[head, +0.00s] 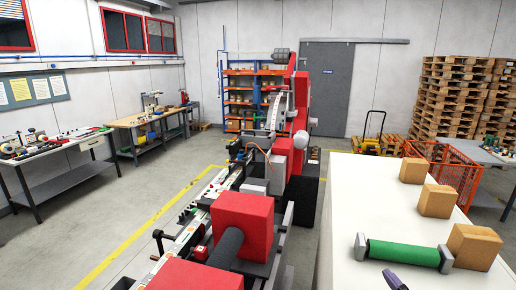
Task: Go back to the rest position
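Neither of my grippers can be made out in the head view, and no arm clearly comes in from the left or the right. A small dark purple object (394,281) is cut off by the bottom edge, in front of the green roller. I cannot tell what it is.
The red label rewinder (243,222) fills the middle. At right, a white-topped table (357,190) bears a green roller (402,253) with grey ends and three cardboard boxes (435,201). Stacked pallets (452,95) stand behind. Workbenches (150,120) line the left; the floor between is clear.

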